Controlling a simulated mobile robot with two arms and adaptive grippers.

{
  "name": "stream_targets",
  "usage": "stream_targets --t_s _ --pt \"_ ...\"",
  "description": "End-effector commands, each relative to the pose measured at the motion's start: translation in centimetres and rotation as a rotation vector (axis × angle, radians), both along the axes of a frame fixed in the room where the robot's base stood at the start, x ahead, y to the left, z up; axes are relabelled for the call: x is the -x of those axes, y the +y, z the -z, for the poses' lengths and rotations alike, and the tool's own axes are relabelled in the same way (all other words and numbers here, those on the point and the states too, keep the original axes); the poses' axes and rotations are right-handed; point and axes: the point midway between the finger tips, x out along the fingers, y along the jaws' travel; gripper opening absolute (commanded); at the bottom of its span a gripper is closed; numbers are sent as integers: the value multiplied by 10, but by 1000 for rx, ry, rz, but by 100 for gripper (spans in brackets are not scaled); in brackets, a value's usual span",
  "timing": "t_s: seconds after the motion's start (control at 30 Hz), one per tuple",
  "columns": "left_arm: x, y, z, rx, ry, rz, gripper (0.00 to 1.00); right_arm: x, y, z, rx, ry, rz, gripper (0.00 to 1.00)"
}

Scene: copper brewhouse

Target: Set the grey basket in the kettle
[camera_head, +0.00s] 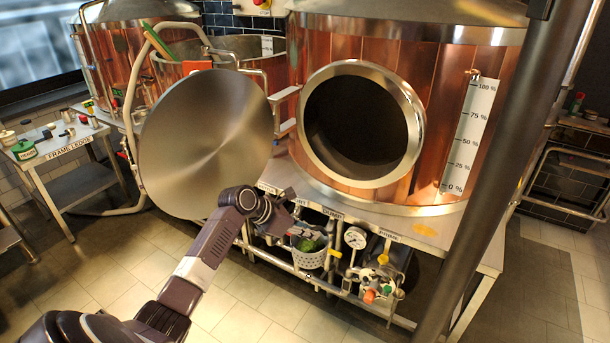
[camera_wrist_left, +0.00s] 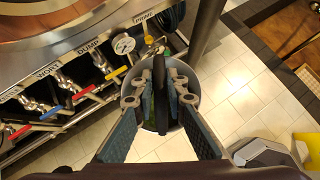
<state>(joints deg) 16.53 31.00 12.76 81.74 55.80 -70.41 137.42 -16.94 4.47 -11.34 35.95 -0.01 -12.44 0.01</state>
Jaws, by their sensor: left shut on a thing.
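The grey basket (camera_head: 309,260) is perforated, holds something green and hangs upright below my left gripper (camera_head: 287,222), in front of the kettle's base. My left gripper is shut on its dark handle. In the left wrist view the fingers (camera_wrist_left: 160,88) close on the handle, with the basket (camera_wrist_left: 173,129) beneath, partly hidden by them. The copper kettle (camera_head: 440,110) has a round steel-rimmed opening (camera_head: 362,125), dark inside, above and to the right of the basket. Its round steel door (camera_head: 205,143) stands swung open to the left. My right gripper is not in view.
A gauge (camera_head: 355,238) and valves (camera_head: 383,280) sit below the kettle, close right of the basket. Coloured valve levers (camera_wrist_left: 48,113) line the stand in the wrist view. A side table (camera_head: 72,185) stands at left. The tiled floor (camera_head: 245,295) in front is clear.

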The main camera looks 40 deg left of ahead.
Motion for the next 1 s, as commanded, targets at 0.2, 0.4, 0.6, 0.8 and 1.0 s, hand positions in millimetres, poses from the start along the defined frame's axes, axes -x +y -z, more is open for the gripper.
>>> stream_targets --t_s 0.2,0.4,0.6,0.8,1.0 --pt "-52 52 -47 5 -1 -126 0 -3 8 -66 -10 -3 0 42" --pt "-75 69 -59 3 1 -177 0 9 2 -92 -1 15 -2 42" --pt "-81 73 -58 0 3 -190 0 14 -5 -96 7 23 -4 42" --pt "-81 73 -57 -1 2 -190 0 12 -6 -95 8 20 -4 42" --pt "-81 73 -57 -1 2 -190 0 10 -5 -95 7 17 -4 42"
